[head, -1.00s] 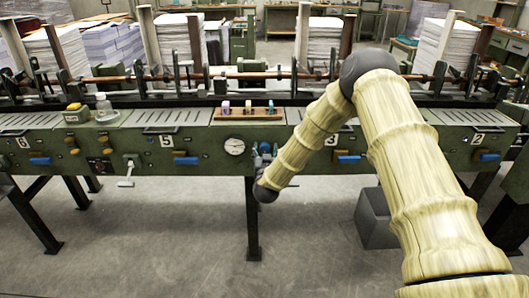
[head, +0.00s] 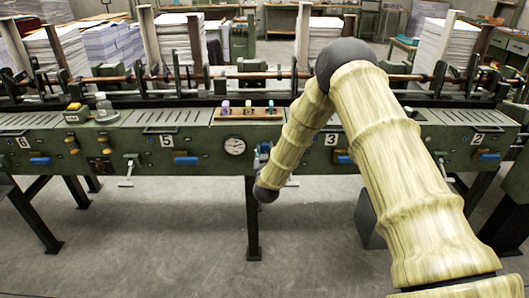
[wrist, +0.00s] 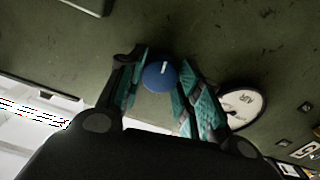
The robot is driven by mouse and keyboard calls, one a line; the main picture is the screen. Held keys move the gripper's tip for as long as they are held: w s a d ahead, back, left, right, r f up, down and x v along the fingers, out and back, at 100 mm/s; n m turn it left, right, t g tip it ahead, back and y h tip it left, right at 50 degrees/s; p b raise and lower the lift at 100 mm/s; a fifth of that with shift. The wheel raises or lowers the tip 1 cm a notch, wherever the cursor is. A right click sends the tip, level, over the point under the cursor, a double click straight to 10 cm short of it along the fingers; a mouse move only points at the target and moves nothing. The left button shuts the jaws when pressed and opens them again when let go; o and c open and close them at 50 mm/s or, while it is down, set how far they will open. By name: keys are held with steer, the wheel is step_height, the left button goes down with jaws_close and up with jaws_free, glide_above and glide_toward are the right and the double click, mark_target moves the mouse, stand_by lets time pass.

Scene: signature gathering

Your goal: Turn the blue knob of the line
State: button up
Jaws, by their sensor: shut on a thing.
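The blue knob (wrist: 157,76) is round with a short white mark on its face, on the dark green front panel of the line (head: 215,165). In the wrist view my gripper (wrist: 164,85) has its teal-padded fingers on either side of the knob, closed on it. In the head view my gripper (head: 263,158) is at the panel just right of the white dial gauge (head: 234,146). It is partly hidden by my arm there, and I cannot make out the knob in that view.
The gauge marked AIR (wrist: 243,110) sits close beside the right finger in the wrist view. Blue handles (head: 187,160) stick out along the panel. A small board with coloured pieces (head: 248,112) lies on top. The floor in front is clear, apart from a grey box (head: 370,218).

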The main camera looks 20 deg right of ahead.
steer(key=shift+n, duration=1.5)
steer(key=o, duration=1.1)
steer(key=shift+c, duration=0.2)
steer(key=v, duration=1.2)
stand_by(0.3)
